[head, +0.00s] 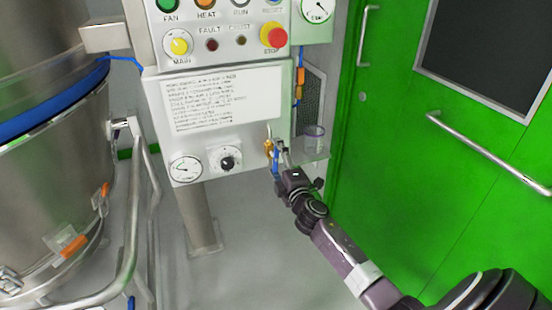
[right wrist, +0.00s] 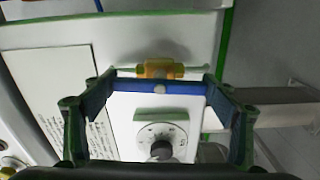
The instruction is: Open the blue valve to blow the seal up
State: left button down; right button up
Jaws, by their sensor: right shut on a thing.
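The blue valve has a brass body (head: 268,148) on the right edge of the white control panel, with a blue lever (head: 276,161) on it. In the right wrist view the brass body (right wrist: 158,70) sits on a thin pipe, and the blue lever (right wrist: 160,88) lies about parallel to that pipe. My right gripper (head: 281,161) is at the valve. In the right wrist view its two fingers (right wrist: 160,90) stand at either end of the lever and are shut on it. The gripper partly hides the lever in the head view. My left gripper is not in view.
A round gauge (head: 185,169) and a black knob (head: 228,159) sit left of the valve. A red stop button (head: 273,35) is above. A clear cup (head: 314,137) stands on a small shelf close right. A steel vessel (head: 50,170) with rails fills the left.

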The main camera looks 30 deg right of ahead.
jog(key=shift+n, duration=0.5)
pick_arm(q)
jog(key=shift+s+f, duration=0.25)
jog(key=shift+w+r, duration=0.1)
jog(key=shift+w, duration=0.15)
pick_arm(e)
jog(key=o, duration=1.2)
jog(key=shift+c, duration=0.2)
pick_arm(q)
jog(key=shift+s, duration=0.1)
pick_arm(e)
jog(key=v, duration=1.2)
